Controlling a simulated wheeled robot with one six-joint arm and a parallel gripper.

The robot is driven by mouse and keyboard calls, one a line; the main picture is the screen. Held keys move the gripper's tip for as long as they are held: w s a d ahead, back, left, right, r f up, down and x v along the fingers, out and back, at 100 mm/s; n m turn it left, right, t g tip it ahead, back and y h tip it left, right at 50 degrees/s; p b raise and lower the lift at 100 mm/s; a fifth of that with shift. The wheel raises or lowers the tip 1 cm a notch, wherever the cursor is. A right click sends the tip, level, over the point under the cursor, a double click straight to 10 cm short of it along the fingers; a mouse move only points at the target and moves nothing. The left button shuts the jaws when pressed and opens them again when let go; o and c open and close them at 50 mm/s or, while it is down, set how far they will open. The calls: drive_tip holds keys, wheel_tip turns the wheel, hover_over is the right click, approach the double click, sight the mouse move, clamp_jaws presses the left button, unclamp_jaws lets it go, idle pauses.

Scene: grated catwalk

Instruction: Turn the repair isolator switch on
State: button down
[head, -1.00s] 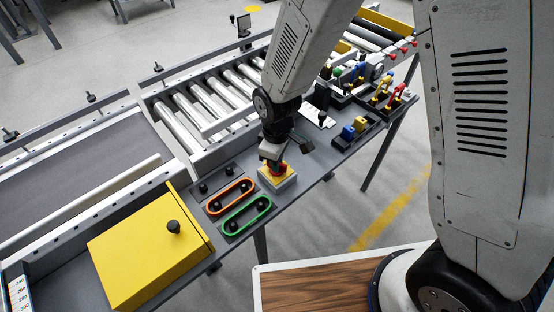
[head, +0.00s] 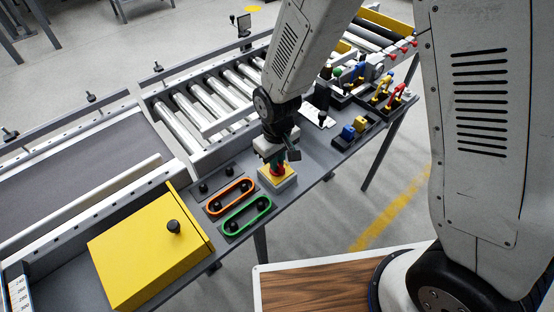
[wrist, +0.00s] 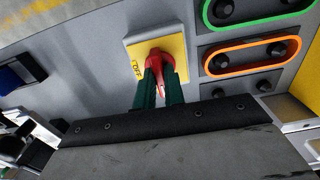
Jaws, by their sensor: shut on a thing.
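The repair isolator switch is a red rotary handle (wrist: 160,62) on a yellow plate (wrist: 132,52) marked "OFF" in the wrist view. In the head view its yellow plate (head: 279,179) sits on the grey bench, right of the orange and green loops. My gripper (wrist: 159,88) is above the plate with its two dark green fingers on either side of the red handle, shut on it. In the head view my gripper (head: 275,166) points down onto the switch and hides most of the handle.
An orange loop (head: 213,208) and a green loop (head: 232,230) surround black knobs beside the switch. A yellow box (head: 140,255) stands to the left. Trays with blue and yellow padlocks (head: 348,132) lie to the right. A roller conveyor runs behind.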

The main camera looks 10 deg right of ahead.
drive_tip(key=shift+w, duration=0.1)
drive_tip(key=c, duration=1.5)
unclamp_jaws()
drive_tip(key=shift+r, duration=0.1)
wheel_tip(320, 180, up, 8)
drive_tip(key=shift+f, duration=0.15)
drive_tip(key=s+d+r+m, duration=0.2)
drive_tip(key=s+d+r, duration=0.4)
drive_tip(key=d+r, duration=0.1)
drive_tip(key=s+d+r+m+t, duration=0.1)
drive_tip(key=s+d+r+m, duration=0.1)
drive_tip(key=s+d+r, duration=0.5)
drive_tip(key=s+d+r+m, duration=0.2)
drive_tip(key=s+d+r, duration=0.4)
drive_tip(key=d+r, duration=0.1)
drive_tip(key=shift+s+r+m, duration=0.3)
drive_tip(key=shift+s+r, duration=0.05)
drive_tip(key=shift+s, duration=0.05)
